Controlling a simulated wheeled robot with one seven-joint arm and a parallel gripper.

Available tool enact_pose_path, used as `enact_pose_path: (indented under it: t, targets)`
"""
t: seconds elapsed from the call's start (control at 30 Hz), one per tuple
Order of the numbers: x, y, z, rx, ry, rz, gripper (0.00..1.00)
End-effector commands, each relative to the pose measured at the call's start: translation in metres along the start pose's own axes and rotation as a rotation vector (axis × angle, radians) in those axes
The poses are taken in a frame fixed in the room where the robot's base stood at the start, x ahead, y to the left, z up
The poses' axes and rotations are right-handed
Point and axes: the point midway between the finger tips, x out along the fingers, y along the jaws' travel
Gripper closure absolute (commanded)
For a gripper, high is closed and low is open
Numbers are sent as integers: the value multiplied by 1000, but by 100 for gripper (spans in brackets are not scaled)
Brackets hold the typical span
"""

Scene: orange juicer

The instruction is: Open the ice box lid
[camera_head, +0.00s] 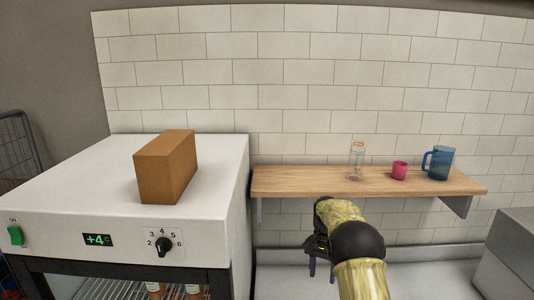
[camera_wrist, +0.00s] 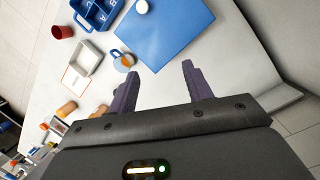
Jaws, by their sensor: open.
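I cannot pick out the ice box lid with certainty. In the wrist view a flat blue panel (camera_wrist: 172,34) lies on the white worktop ahead of my gripper (camera_wrist: 159,76), with a white round piece (camera_wrist: 141,7) at its far edge. My gripper is open and empty, with both dark fingers apart and no contact with the panel visible. In the head view my gripper (camera_head: 321,268) hangs below the front of the wooden shelf, pointing down; what lies beneath it is out of frame.
In the wrist view a blue compartment tray (camera_wrist: 97,14), a red cup (camera_wrist: 62,32) and a white tray (camera_wrist: 87,59) lie left. In the head view a white fridge (camera_head: 75,185) bears a brown box (camera_head: 166,168). The shelf (camera_head: 300,183) holds a bottle, pink cup and blue jug.

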Motion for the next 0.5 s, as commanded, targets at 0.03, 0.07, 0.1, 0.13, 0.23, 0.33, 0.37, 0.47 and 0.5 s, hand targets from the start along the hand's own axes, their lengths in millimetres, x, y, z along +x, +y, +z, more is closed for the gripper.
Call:
enact_pose_path:
  t: [0.03, 0.07, 0.1, 0.13, 0.23, 0.33, 0.37, 0.47, 0.5]
  targets:
    - [0, 4, 7, -21, 17, -11, 50]
    - [-1, 7, 12, -35, 27, -17, 50]
    - [-2, 10, 17, -53, 43, -25, 50]
    - [-2, 13, 22, -67, 53, -31, 50]
    - [-3, 22, 38, -113, 91, -50, 50]
    - [-1, 33, 57, -163, 130, -66, 50]
    - [0, 36, 63, -177, 142, -70, 50]
    - [3, 48, 84, -228, 181, -83, 50]
    - [6, 52, 93, -248, 197, -88, 50]
